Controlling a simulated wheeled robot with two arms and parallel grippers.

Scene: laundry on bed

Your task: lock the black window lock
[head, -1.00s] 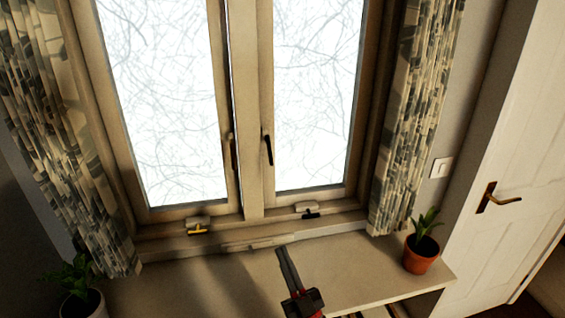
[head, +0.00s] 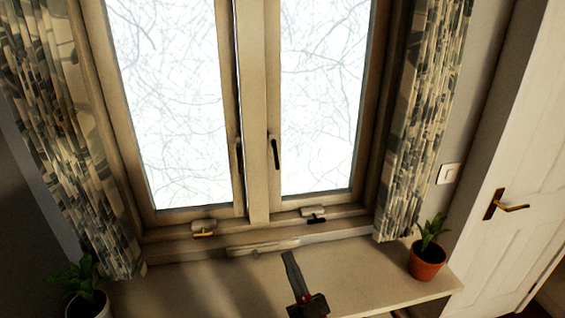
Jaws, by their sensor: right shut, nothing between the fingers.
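The black window lock (head: 316,219) sits on the lower frame below the right window pane, with a pale plate behind it. A similar lock with a yellow handle (head: 203,234) sits on the frame below the left pane. My right gripper (head: 289,258) is shut and empty over the windowsill, below and left of the black lock in the picture and apart from it. The lock is not hidden, but it is too small to tell its exact handle angle. My left gripper is not in view.
The sill (head: 375,273) is mostly clear. A potted plant (head: 427,262) stands at its right end and another (head: 86,298) at lower left. Curtains hang on both sides. Two dark window handles (head: 275,152) are on the sashes. A white door (head: 525,170) is at right.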

